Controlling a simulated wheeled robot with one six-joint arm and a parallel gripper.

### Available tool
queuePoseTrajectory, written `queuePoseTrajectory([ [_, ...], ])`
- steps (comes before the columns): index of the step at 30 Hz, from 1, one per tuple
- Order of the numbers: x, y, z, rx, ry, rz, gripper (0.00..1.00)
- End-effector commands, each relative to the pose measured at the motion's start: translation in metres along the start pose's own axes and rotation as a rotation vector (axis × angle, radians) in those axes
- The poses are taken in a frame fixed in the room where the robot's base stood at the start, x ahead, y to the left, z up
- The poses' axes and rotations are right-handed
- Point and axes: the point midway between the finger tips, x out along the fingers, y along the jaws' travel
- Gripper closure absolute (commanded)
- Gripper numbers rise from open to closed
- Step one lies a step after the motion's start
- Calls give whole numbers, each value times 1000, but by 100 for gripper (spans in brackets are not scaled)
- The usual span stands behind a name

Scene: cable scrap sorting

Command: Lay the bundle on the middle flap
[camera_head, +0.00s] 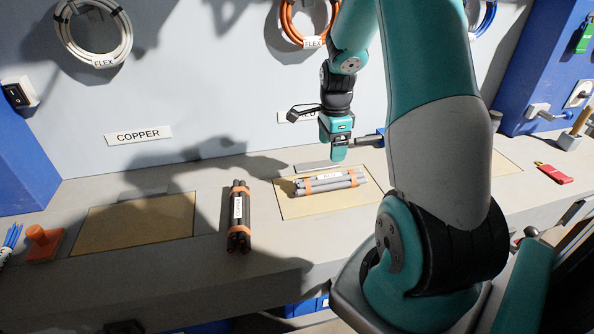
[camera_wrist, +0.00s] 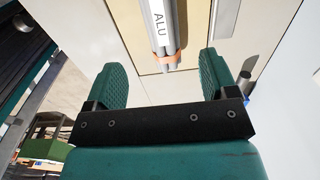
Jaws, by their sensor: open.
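A light grey bundle (camera_head: 330,183) with orange bands and a white label lies on the tan middle flap (camera_head: 300,209), slightly aslant. In the wrist view this bundle (camera_wrist: 163,38) shows its label "ALU" and one banded end, just beyond my fingers. My gripper (camera_head: 339,154) is above the back of the middle flap. In the wrist view my gripper (camera_wrist: 166,82) is open, its two green fingers wide apart with nothing between them. A dark bundle (camera_head: 238,217) with orange bands lies on the bench between the left and middle flaps.
The left flap (camera_head: 135,218) is empty, below a "COPPER" sign (camera_head: 138,135). An orange-red object (camera_head: 44,243) stands left of it. A red object (camera_head: 553,173) lies at the right. My arm hides much of the right side. Cable coils (camera_head: 93,34) hang on the wall.

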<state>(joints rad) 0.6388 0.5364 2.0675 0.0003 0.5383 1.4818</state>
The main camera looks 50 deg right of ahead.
Motion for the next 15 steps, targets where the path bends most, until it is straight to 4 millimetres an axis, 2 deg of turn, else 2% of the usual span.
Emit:
queuePoseTrajectory([
  [2,-3,1,5,-25,-4,-3,21],
  [4,-13,4,24,-123,-17,-13,21],
  [5,-20,8,37,-194,-27,-20,21],
  [8,-53,34,100,-566,-78,-55,21],
  [9,-69,53,130,-762,-103,-75,21],
  [11,-92,91,172,-1083,-143,-107,21],
  [12,-105,120,196,-1303,-171,-133,21],
  [14,-123,167,223,-1625,-210,-174,21],
  [15,-133,198,235,-1826,-235,-203,21],
])
